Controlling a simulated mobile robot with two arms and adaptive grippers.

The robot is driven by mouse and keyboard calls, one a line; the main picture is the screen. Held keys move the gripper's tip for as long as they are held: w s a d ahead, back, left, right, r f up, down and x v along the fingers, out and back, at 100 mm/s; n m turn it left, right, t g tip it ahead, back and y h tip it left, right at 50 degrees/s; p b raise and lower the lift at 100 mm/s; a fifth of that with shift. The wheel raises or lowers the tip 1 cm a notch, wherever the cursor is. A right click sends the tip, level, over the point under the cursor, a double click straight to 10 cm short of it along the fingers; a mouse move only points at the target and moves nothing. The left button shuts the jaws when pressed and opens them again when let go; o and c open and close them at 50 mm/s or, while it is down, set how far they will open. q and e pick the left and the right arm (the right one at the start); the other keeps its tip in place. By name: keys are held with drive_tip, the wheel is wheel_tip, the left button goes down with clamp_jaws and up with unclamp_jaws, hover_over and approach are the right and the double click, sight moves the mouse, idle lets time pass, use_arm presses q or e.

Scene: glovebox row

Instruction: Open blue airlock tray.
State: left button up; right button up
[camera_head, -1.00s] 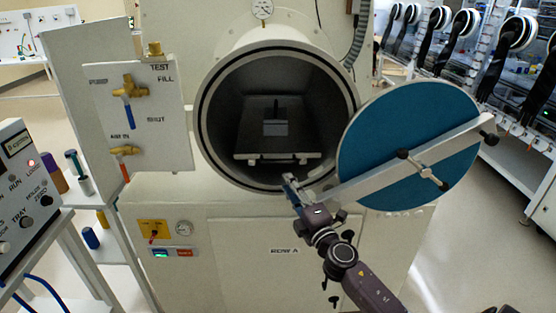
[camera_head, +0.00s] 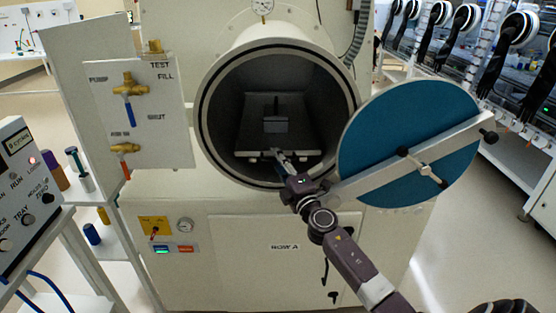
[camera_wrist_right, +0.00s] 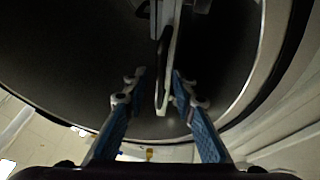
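The airlock tray (camera_head: 255,137) lies inside the open round airlock chamber (camera_head: 226,100). It looks dark grey rather than blue, with a pale front edge. A small dark block (camera_head: 275,124) sits on it. My right gripper (camera_head: 279,156) reaches into the chamber mouth at the tray's front edge. In the right wrist view, the blue-padded fingers (camera_wrist_right: 160,84) are apart, one on each side of a pale front bar (camera_wrist_right: 163,95) of the tray. I see gaps between the fingers and the bar. The blue round door (camera_head: 385,135) stands open at the right. My left gripper is out of view.
The door's crossbar (camera_head: 445,147) lies just right of my right arm. A valve panel (camera_head: 150,110) stands left of the chamber, and a control box (camera_head: 28,185) is at the far left. The floor at the right is clear.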

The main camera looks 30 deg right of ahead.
clamp_jaws()
drive_tip(key=shift+a, duration=0.1)
idle(0.3)
